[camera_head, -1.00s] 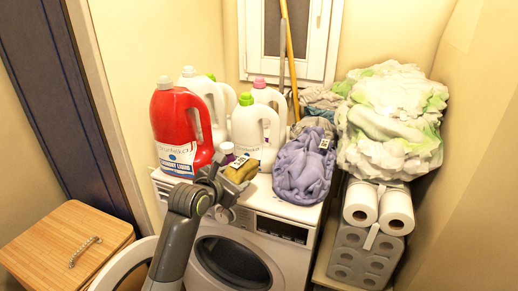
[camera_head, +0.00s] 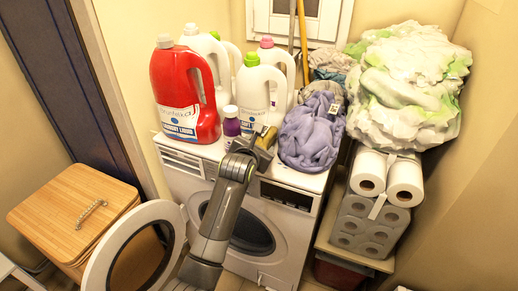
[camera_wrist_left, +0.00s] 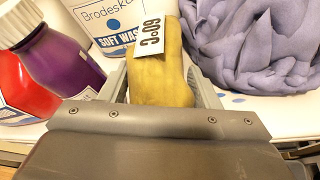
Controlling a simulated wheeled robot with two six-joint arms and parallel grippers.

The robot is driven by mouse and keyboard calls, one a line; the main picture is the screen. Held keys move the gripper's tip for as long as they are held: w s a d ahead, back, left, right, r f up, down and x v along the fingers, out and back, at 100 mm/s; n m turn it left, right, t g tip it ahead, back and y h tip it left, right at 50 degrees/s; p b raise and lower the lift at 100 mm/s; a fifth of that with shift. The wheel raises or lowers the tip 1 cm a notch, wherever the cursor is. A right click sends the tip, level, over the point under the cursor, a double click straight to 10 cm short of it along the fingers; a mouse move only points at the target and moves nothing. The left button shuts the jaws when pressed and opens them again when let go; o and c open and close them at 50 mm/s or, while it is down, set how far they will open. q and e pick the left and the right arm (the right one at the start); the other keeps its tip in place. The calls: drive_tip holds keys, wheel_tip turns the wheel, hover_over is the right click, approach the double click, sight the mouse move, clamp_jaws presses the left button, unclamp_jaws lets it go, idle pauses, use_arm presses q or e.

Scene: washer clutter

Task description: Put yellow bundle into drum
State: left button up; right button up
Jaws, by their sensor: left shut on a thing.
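The yellow bundle (camera_wrist_left: 160,80) is held between the fingers of my left gripper (camera_wrist_left: 165,85), with a white "60°C" tag on it. In the head view my left gripper (camera_head: 258,143) is above the front edge of the washing machine top, with the yellow bundle (camera_head: 267,136) partly hidden behind it. The washing machine (camera_head: 286,244) has its round door (camera_head: 102,255) swung open to the left. The drum opening (camera_head: 252,232) is dark and partly covered by my left arm. My right gripper is not in view.
A red detergent bottle (camera_head: 184,100), white bottles (camera_head: 256,95) and a small purple bottle (camera_head: 231,128) crowd the machine top. A purple cloth bundle (camera_head: 310,137) lies to the right. Toilet rolls (camera_head: 368,172) and a wooden hamper (camera_head: 75,215) flank the machine.

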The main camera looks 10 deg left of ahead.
use_arm(q)
drive_tip(key=shift+f, duration=0.65)
drive_tip(key=o, duration=1)
drive_tip(key=shift+f, duration=0.15)
drive_tip(key=shift+r, duration=0.2)
drive_tip(key=shift+s+r+p, duration=0.25)
drive_tip(key=shift+s+p, duration=0.2)
drive_tip(key=shift+p, duration=0.25)
drive_tip(key=shift+p+v, duration=4.75)
drive_tip(key=shift+v, duration=0.75)
drive_tip(key=shift+f, duration=0.1)
